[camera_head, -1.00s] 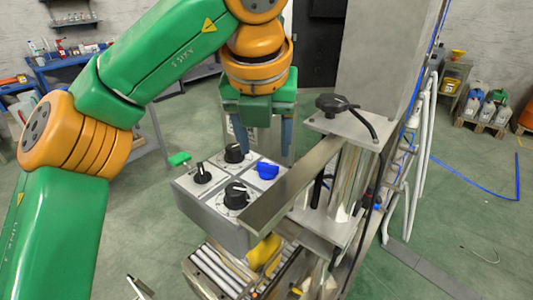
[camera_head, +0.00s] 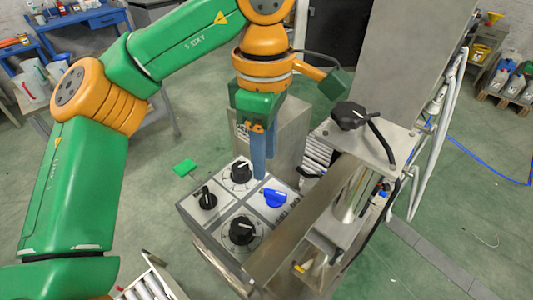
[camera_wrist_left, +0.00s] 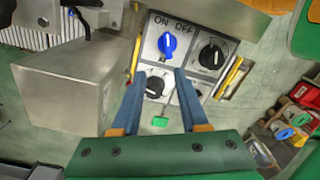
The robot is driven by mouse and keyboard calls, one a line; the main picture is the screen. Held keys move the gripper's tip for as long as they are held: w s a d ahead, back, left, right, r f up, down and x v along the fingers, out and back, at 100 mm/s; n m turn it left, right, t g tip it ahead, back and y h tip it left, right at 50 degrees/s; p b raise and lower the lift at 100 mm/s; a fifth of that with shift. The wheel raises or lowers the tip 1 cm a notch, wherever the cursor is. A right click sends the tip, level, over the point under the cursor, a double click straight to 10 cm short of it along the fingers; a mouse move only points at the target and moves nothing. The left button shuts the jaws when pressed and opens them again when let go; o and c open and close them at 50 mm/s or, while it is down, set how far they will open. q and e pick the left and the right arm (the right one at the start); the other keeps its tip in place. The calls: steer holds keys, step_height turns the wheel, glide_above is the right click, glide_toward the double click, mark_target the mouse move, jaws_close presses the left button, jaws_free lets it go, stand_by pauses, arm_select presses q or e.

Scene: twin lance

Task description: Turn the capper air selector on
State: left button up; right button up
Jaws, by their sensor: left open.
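A grey control box (camera_head: 222,213) carries several knobs. The blue knob (camera_head: 274,198) sits on its right part. In the left wrist view the blue knob (camera_wrist_left: 167,44) lies just below the words ON and OFF; its exact setting is too small to tell. Black knobs stand at the back (camera_head: 240,172), left (camera_head: 206,199) and front (camera_head: 242,231). No label naming the capper air selector is readable. My left gripper (camera_head: 264,167) points down above the box's back part, near the blue knob and the back black knob. It is open and empty, its fingers (camera_wrist_left: 160,76) apart. My right gripper is not seen.
A steel bar (camera_head: 310,225) runs close along the box's right side. A steel plate with a black knob (camera_head: 348,116) and a tall column (camera_head: 408,65) stand to the right. A grey cabinet (camera_head: 290,125) is behind the box. Green floor lies to the left.

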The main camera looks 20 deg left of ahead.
mark_target(264, 185)
arm_select(q)
steer(key=f, duration=0.1)
steer(key=s+f, duration=0.1)
steer(key=f, duration=0.1)
steer(key=s+d+f, duration=0.1)
steer(key=shift+s+f, duration=0.15)
steer(key=shift+s, duration=0.1)
steer(key=shift+w+a+f, duration=0.1)
steer(key=shift+w+f, duration=0.05)
steer(key=shift+f, duration=0.2)
steer(key=shift+w+a+f, duration=0.2)
steer(key=shift+w+f, duration=0.1)
steer(key=shift+w, duration=0.2)
steer(key=shift+s+d+r, duration=0.1)
steer(key=shift+s, duration=0.1)
jaws_close()
steer(key=shift+f+n+b, duration=0.2)
steer(key=shift+n+b, duration=0.2)
steer(key=shift+b, duration=0.1)
steer(key=shift+s+r+n, duration=0.1)
steer(key=shift+n, duration=0.2)
steer(key=shift+r, duration=0.15)
jaws_free()
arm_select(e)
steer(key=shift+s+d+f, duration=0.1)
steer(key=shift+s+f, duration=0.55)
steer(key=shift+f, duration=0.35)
